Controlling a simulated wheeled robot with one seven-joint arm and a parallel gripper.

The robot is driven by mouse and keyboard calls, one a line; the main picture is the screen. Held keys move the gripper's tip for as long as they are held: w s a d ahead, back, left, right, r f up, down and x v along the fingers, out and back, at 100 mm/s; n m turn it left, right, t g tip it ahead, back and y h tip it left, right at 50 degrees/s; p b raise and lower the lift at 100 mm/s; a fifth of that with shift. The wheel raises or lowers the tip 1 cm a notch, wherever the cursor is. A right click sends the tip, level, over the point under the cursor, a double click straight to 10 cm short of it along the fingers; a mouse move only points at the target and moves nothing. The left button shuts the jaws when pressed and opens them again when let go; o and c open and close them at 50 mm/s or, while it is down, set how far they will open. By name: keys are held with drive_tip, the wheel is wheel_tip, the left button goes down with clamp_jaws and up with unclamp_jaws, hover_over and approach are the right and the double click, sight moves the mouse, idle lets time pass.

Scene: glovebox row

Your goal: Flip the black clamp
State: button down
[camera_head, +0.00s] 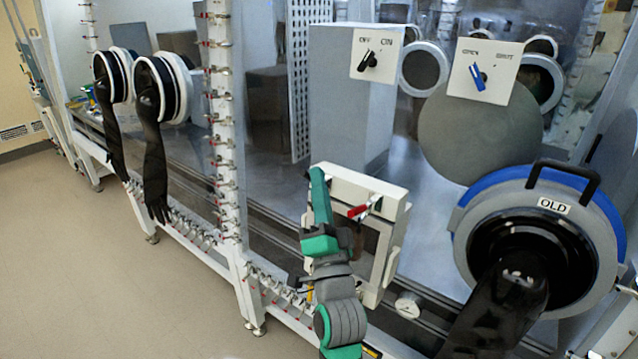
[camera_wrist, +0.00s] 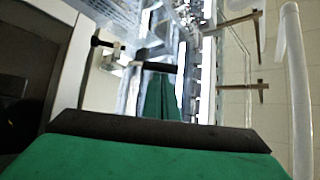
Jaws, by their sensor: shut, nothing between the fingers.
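The black clamp shows in the wrist view as a dark bar-like handle (camera_wrist: 155,67) beside the white frame, just past the green fingers. In the head view my gripper hides most of it, and its exact position is hard to tell. My gripper (camera_head: 318,175) is green and grey, shut and empty, with its fingers pointing up at the left edge of a white framed door (camera_head: 393,222). It also shows in the wrist view (camera_wrist: 162,84), with the fingers close to the black handle. I cannot tell whether they touch.
A red-handled clamp (camera_head: 358,211) sits on the door's upper part. A round port (camera_head: 620,235) labelled OLD stands at right, with a black glove (camera_head: 495,315). Switch panels (camera_head: 378,52) hang above. Black gloves (camera_head: 155,165) hang at left. Open floor (camera_head: 70,260) lies at left.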

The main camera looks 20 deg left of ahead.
drive_tip(key=shift+w+f, duration=0.1)
drive_tip(key=shift+s+a+f, duration=0.15)
drive_tip(key=shift+s+f, duration=0.2)
drive_tip(key=shift+f, duration=0.2)
drive_tip(key=shift+s+a+f, duration=0.1)
drive_tip(key=shift+s+f, duration=0.25)
drive_tip(key=shift+f, duration=0.2)
drive_tip(key=shift+w+f, duration=0.2)
drive_tip(key=shift+w, duration=0.05)
idle(0.3)
